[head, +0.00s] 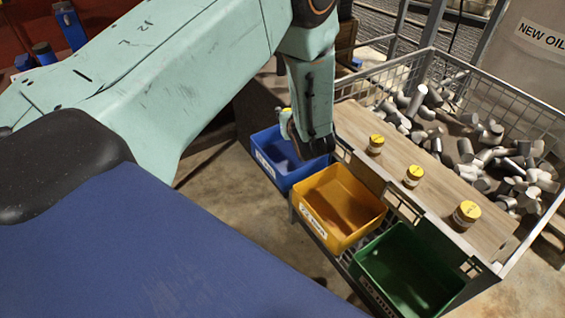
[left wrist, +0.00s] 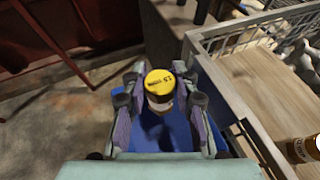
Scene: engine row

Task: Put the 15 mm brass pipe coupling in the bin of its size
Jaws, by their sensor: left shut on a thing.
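My left gripper (head: 292,128) is shut on a brass coupling (left wrist: 159,88) with a yellow top; the marking on it seems to read 15. In the left wrist view the coupling sits upright between the two fingers (left wrist: 160,105), with blue bin surface below. In the head view the gripper hangs over the blue bin (head: 268,164), and the coupling is mostly hidden by the fingers. The yellow bin (head: 372,218) and the green bin (head: 440,262) stand to the right, with labels too small to read. My right gripper is not in view.
The board lies on a wire crate (head: 548,112) of metal cylinders.

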